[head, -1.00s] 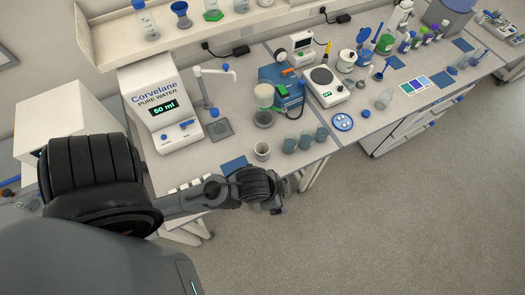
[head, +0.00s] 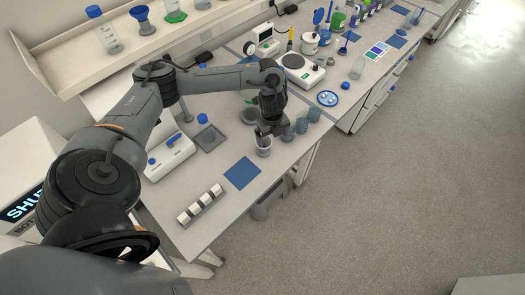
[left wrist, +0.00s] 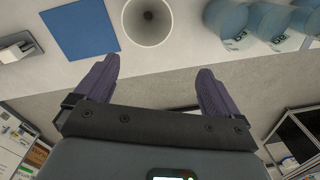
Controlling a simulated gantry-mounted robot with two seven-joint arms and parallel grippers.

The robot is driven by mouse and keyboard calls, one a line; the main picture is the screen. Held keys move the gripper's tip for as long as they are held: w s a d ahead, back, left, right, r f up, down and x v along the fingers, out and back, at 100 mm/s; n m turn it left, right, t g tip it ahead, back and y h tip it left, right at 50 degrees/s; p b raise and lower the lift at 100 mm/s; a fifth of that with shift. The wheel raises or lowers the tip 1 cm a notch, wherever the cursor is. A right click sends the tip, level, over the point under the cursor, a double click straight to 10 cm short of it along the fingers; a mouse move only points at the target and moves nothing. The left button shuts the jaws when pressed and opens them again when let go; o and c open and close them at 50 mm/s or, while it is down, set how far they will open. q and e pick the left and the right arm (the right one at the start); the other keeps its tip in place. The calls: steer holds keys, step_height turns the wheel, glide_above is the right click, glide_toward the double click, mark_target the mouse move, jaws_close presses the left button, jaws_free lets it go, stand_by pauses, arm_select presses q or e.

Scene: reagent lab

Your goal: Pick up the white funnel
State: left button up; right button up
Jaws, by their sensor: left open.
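The white funnel (head: 264,151) stands near the front edge of the bench, left of the blue beakers. In the left wrist view the funnel (left wrist: 150,18) shows from above as a pale round mouth narrowing to a dark centre, at the top of the picture. My left gripper (head: 264,132) is just above and behind the funnel in the head view and hides part of its rim. In the left wrist view the gripper's purple fingers (left wrist: 157,68) are spread with nothing between them. The funnel lies beyond the fingertips. My right gripper is not in view.
Several blue beakers (head: 301,126) stand close to the right of the funnel. A blue mat (head: 242,173) lies to its left, with a white rack (head: 200,204) farther left. The balance (head: 299,72) is behind. The bench front edge is close, with open floor beyond.

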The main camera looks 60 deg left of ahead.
mark_target(265, 140)
arm_select(q)
steer(key=shift+n+g, duration=0.3)
steer(key=a+f+b, duration=0.1)
steer(key=s+a+f+b, duration=0.1)
steer(key=f, duration=0.1)
steer(key=shift+s+a+f, duration=0.15)
steer(key=shift+a, duration=0.2)
steer(key=shift+s+a+f+b, duration=0.15)
steer(key=shift+f+b, duration=0.3)
steer(key=shift+f, duration=0.3)
steer(key=shift+w+a+f+b, duration=0.1)
steer(key=shift+f+b, duration=0.3)
steer(key=shift+f, duration=0.3)
steer(key=shift+s+a+f, duration=0.15)
steer(key=shift+a+f, duration=0.05)
steer(key=shift+f, duration=0.1)
steer(key=shift+a+f, duration=0.1)
steer(key=shift+f, duration=1.35)
steer(key=c, duration=1)
steer(key=shift+c, duration=0.2)
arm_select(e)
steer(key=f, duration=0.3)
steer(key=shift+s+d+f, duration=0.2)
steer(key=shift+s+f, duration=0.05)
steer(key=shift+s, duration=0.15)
arm_select(q)
steer(key=shift+r, duration=0.15)
